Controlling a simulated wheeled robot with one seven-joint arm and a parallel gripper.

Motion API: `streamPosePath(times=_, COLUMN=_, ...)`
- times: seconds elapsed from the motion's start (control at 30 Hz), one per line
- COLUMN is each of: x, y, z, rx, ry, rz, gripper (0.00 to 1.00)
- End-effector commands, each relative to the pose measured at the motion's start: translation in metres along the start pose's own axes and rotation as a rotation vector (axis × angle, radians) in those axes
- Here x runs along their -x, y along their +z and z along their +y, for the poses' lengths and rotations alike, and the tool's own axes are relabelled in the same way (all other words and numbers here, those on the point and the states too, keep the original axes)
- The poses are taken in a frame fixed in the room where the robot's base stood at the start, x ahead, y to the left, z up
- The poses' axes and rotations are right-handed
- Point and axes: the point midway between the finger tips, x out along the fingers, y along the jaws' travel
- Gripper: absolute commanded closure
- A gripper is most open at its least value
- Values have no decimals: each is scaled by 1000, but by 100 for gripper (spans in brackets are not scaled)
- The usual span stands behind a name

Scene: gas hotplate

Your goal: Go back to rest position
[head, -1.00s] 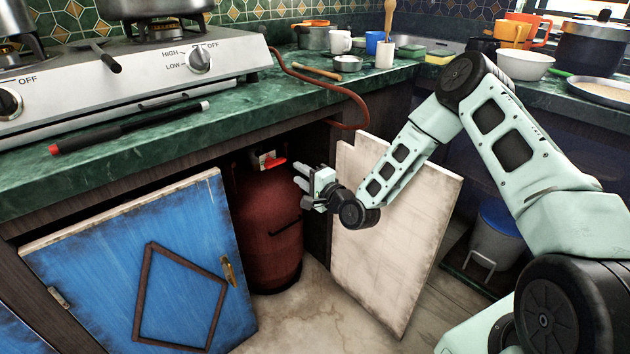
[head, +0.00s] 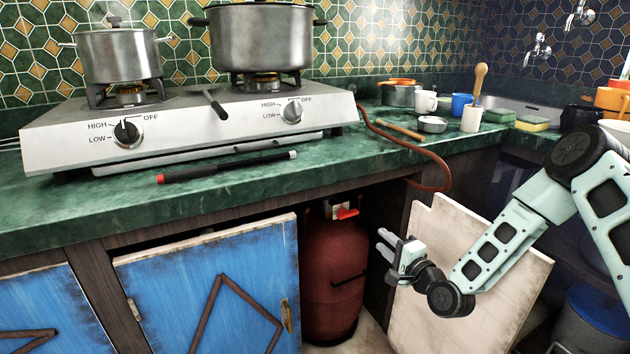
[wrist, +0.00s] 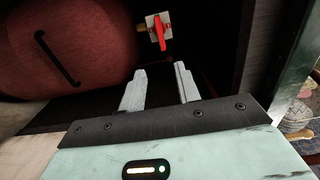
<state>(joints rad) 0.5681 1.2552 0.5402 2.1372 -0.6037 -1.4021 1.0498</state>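My gripper (head: 384,247) is in front of the open cupboard under the counter, to the right of the red gas cylinder (head: 333,280) and apart from it. In the wrist view my gripper (wrist: 160,85) has its two fingers spread with nothing between them. The cylinder's valve with a red handle (head: 347,212) sits at the cylinder's top. The red handle also shows in the wrist view (wrist: 159,32), beyond the fingertips. The gas hotplate (head: 200,120) stands on the green counter, with a pot on each burner.
A blue cupboard door (head: 180,290) stands left of the cylinder. An open pale door (head: 480,275) stands behind my forearm on the right. A red hose (head: 445,170) hangs over the counter edge. A black lighter with a red end (head: 225,167) lies on the counter.

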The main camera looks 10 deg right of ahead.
Motion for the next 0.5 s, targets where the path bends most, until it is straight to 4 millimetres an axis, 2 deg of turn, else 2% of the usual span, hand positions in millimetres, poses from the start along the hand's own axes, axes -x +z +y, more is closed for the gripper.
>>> streamPosePath(times=0.13, x=-10, y=38, z=-11, rx=145, ry=110, rz=-120, gripper=67)
streamPosePath(times=0.27, x=-8, y=89, z=-21, rx=376, ry=279, rz=-292, gripper=67)
streamPosePath(times=0.37, x=7, y=126, z=-29, rx=561, ry=406, rz=-428, gripper=67)
streamPosePath(times=0.5, x=42, y=168, z=-44, rx=806, ry=562, rz=-612, gripper=67)
